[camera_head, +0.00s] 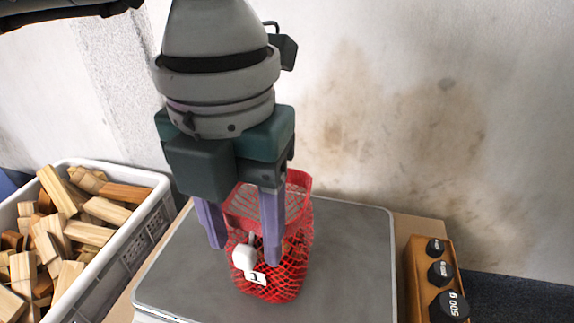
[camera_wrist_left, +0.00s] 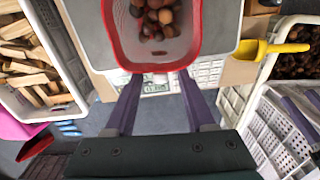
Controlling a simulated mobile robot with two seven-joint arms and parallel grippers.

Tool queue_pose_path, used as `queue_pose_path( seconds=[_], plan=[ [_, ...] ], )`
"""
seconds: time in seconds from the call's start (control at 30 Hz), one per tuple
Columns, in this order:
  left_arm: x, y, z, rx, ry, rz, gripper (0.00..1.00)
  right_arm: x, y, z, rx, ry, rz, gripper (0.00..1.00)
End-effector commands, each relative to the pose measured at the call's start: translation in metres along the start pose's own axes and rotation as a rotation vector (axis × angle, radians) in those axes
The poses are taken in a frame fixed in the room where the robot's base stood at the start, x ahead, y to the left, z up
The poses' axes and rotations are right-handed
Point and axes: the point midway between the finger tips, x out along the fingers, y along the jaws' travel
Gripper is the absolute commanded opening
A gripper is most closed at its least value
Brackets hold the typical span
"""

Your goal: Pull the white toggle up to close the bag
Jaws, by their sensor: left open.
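The red mesh bag (camera_head: 296,240) stands upright on the grey scale plate (camera_head: 355,270). In the left wrist view the bag's red rim (camera_wrist_left: 150,66) is open, with brown chestnuts (camera_wrist_left: 155,18) inside. The white toggle (camera_head: 244,256) hangs at the bag's front, above a small tag marked 1 (camera_head: 255,278). My left gripper (camera_head: 243,243) points down at the bag, open, its purple fingers on either side of the toggle in the picture. I cannot tell if they touch the bag. The toggle does not show in the left wrist view. Purple finger-like parts (camera_wrist_left: 292,112), probably my right gripper, show at that view's right edge.
A white crate of wood blocks (camera_head: 150,205) stands left of the scale. A wooden holder with black weights (camera_head: 441,273) is at the right. In the left wrist view a yellow scoop (camera_wrist_left: 270,49) lies by a crate of chestnuts. The scale plate right of the bag is clear.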

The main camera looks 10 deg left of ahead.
Motion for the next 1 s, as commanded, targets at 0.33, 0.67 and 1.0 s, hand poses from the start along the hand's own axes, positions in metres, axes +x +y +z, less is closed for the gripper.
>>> queue_pose_path(
  seconds=[0.33,0.67,1.0],
  plan=[
    [0.0086,0.0000,0.0002,0.001,-0.001,0.000,0.55,0.0038,-0.0005,0.0012,0.001,0.000,-0.001,0.50],
    [0.0085,0.0000,0.0002,0.001,-0.001,0.000,0.22,0.0038,-0.0005,0.0011,0.001,0.000,-0.001,0.50],
    [0.0084,0.0001,0.0002,0.001,-0.001,0.000,0.00,0.0038,-0.0005,0.0010,0.002,0.001,-0.001,0.50]
  ],
)
